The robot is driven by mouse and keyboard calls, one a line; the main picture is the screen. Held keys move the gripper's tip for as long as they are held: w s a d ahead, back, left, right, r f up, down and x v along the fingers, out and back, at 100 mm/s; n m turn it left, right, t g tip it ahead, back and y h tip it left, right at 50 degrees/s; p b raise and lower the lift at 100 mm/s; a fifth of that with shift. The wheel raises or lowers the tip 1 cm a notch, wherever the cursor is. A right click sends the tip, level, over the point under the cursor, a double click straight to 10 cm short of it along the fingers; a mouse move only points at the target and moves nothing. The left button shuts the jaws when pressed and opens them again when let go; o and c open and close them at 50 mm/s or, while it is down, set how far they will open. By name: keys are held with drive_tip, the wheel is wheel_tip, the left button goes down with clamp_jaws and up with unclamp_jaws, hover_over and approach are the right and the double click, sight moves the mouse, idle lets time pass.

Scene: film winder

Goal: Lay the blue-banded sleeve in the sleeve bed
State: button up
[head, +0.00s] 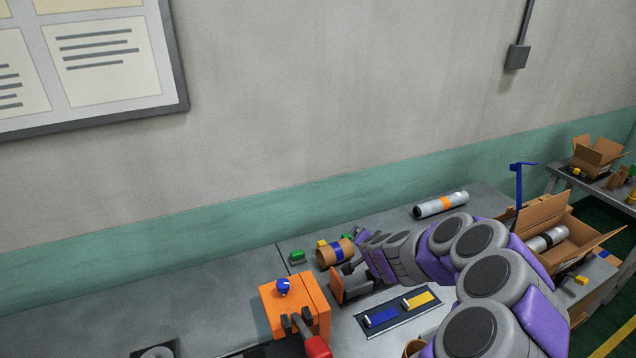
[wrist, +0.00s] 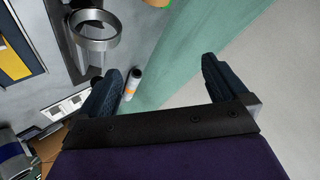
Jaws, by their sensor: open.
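The blue-banded sleeve (head: 336,252), a short brown tube with a blue band, lies on the back of the bench in the head view, just left of the end of my arm. In the wrist view, a sliver of brown (wrist: 157,2) at the top edge may be part of it. My gripper (wrist: 162,68) is open, with nothing between its fingers, and faces the wall. In the head view its fingers are hard to make out. I cannot tell for sure which part is the sleeve bed; an orange-brown bracket (head: 337,287) stands just in front of the sleeve.
A blue-and-yellow panel (head: 377,318) lies in front of my arm. An orange machine (head: 314,299) with a red-handled lever stands left. A grey, orange-banded roll (head: 427,210) lies at the back right. An open carton (head: 562,255) stands farther right. A metal ring (wrist: 95,30) shows near my gripper.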

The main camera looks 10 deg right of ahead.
drive_tip(key=w+a+r+n+t, duration=0.3)
drive_tip(key=a+r+n, duration=0.2)
drive_tip(key=a+r, duration=0.2)
drive_tip(key=w+a+r+n+t+y, duration=0.1)
drive_tip(key=w+a+r+n+t, duration=0.2)
drive_tip(key=r, duration=0.9)
drive_tip(key=shift+w+a+n+t, duration=0.15)
drive_tip(key=shift+a+n+t, duration=0.65)
drive_tip(key=shift+a, duration=1.1)
